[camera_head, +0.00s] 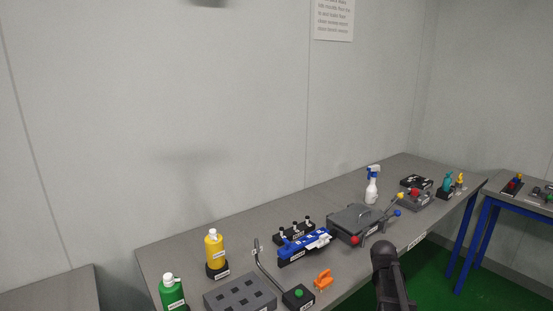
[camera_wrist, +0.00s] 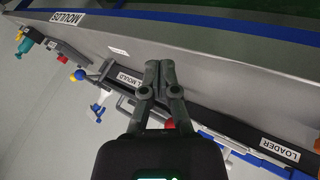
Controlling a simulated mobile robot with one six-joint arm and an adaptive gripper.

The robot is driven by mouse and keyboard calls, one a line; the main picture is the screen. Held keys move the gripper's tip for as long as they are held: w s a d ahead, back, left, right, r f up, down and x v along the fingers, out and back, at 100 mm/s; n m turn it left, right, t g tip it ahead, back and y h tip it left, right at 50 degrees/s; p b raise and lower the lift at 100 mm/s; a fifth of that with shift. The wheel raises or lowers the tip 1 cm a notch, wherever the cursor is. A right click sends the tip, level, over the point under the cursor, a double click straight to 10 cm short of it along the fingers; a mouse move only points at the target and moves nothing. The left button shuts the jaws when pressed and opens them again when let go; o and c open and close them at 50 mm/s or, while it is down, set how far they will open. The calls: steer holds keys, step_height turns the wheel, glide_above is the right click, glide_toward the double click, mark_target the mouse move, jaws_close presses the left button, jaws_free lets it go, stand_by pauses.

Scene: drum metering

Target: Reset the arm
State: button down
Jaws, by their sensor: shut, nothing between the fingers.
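My gripper (camera_wrist: 159,68) is in the middle of the wrist view, its two dark fingers together and nothing between them. In the wrist view it shows against the front edge of the grey bench (camera_wrist: 215,82), with the scene tilted. In the head view a dark part of my arm rises at the lower right, in front of the bench (camera_head: 345,285). It hides a bit of the bench edge and the green floor. How far the fingertips are from the bench I cannot tell.
The bench holds a grey mould press (camera_head: 355,218) with red, blue and yellow knobs, a blue-and-white device (camera_head: 303,246), a spray bottle (camera_head: 372,186), yellow bottle (camera_head: 214,250), green bottle (camera_head: 171,293) and orange clamp (camera_head: 323,280). A blue-legged table (camera_head: 520,203) stands right. Green floor (camera_head: 440,265) is clear.

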steer(key=s+a+m+g+y+p, duration=0.3)
steer(key=s+a+g, duration=0.4)
steer(key=s+a, duration=1.2)
steer(key=s+m+p, duration=0.1)
steer(key=s, duration=0.3)
steer(key=shift+r+m+y, duration=0.2)
steer(key=shift+m+y, duration=0.1)
steer(key=shift+m, duration=0.1)
